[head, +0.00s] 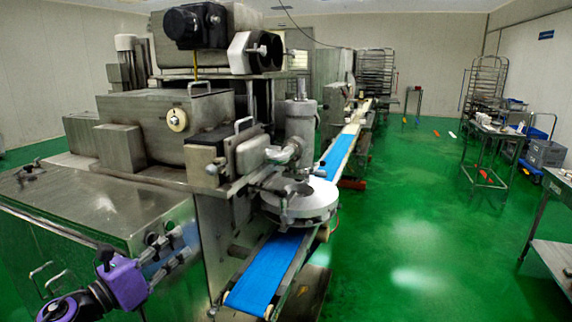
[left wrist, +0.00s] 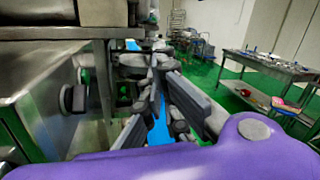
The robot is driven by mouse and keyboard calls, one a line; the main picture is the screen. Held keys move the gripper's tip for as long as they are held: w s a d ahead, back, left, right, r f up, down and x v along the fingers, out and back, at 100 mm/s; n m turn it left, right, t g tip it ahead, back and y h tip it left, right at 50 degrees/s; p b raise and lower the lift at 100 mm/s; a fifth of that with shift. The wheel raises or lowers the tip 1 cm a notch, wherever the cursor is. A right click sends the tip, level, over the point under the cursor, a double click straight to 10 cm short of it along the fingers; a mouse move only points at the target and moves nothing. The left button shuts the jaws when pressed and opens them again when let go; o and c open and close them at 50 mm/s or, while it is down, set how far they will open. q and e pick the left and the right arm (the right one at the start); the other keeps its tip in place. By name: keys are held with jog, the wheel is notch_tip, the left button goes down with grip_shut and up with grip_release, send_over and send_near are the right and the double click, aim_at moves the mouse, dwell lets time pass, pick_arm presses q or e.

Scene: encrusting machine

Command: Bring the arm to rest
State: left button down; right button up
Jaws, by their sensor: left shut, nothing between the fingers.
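My left arm comes in at the lower left of the head view, with a purple wrist section. My left gripper (head: 178,252) is in front of the metal machine's side, left of the blue conveyor belt (head: 268,272). In the left wrist view my left gripper (left wrist: 158,82) has its dark fingers closed together with nothing between them. The blue belt shows behind the fingers there. The encrusting machine (head: 165,122) stands at the left, with a round metal disc (head: 298,200) above the belt. My right gripper is in neither view.
A metal table (head: 490,130) with small items stands at the right, near a blue cart with a grey crate (head: 545,153). A tall rack (head: 485,85) stands farther back. Another table edge (head: 555,262) is at the lower right.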

pick_arm(q)
jog(key=s+a+f+n+g+y+p, duration=0.1)
jog(key=s+f+n+y, duration=0.3)
jog(key=s+f+n, duration=0.75)
jog(key=s+f+n+y+p, duration=0.1)
jog(key=s+f+n+y, duration=0.4)
jog(key=s+f+n, duration=0.65)
jog(key=s+d+f+n+g+p, duration=0.1)
jog(key=s+d+f+n+g, duration=0.2)
jog(key=s+f+n, duration=0.4)
jog(key=s+d+f+n+g+y, duration=0.1)
jog(key=s+d+f+n+g, duration=0.2)
jog(key=s+f+n, duration=0.4)
jog(key=s+n, duration=0.2)
jog(key=s, duration=0.3)
jog(key=shift+s+d+f+p, duration=0.2)
jog(key=shift+s+f+p, duration=0.1)
jog(key=shift+s+p, duration=0.1)
